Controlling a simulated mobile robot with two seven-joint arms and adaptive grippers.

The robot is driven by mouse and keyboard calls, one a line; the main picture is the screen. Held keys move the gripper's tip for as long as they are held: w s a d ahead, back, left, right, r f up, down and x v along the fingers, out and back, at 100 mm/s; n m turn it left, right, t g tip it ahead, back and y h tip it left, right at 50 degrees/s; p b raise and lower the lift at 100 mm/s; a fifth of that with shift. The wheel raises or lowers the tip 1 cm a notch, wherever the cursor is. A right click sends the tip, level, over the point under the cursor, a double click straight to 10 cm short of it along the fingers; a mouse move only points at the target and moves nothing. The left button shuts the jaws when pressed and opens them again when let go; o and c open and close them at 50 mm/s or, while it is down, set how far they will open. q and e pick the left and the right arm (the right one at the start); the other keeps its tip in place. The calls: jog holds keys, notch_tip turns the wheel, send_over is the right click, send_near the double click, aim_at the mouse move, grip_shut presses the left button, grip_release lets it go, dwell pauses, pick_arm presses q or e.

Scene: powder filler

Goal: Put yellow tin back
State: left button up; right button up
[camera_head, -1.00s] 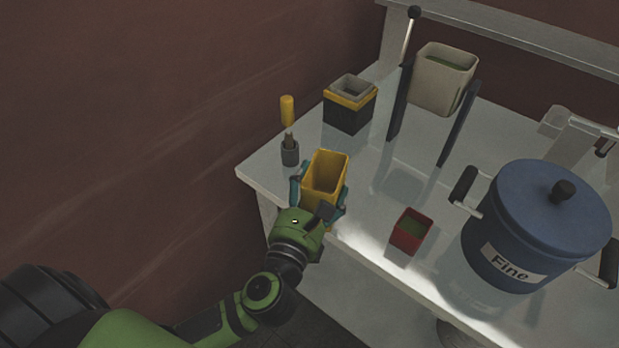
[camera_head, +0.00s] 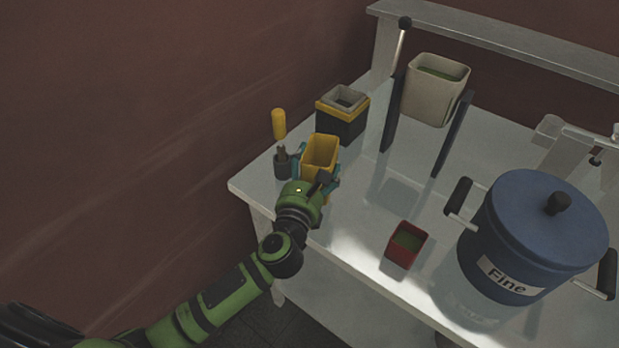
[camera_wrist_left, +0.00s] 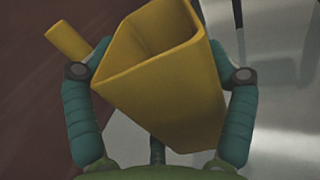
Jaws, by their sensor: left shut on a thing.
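The yellow tin (camera_head: 320,155) is an open square container, in the head view near the left end of the table. My left gripper (camera_head: 317,176) is shut on it, one finger on each side. In the left wrist view the tin (camera_wrist_left: 165,85) fills the middle, tilted in the picture, between the teal fingers of the gripper (camera_wrist_left: 155,105). The tin looks empty as far as I see inside. Its base is partly hidden by my gripper, so I cannot tell whether it touches the table. My right gripper is not in view.
A yellow-handled tool in a dark holder (camera_head: 283,165) stands close left of the tin. A black and yellow box (camera_head: 341,126) stands just behind. A red tin (camera_head: 405,245), a beige hopper (camera_head: 434,95) and a blue "Fine" pot (camera_head: 540,235) stand to the right.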

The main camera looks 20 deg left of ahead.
aim_at(316, 164)
pick_arm(q)
jog(key=shift+a+f, duration=0.2)
jog(key=shift+a, duration=0.15)
jog(key=shift+w+a+f, duration=0.1)
jog(key=shift+f, duration=0.2)
jog(key=shift+f+b, duration=0.45)
jog(key=shift+f, duration=1.3)
jog(key=o, duration=1.1)
jog(key=shift+f, duration=0.1)
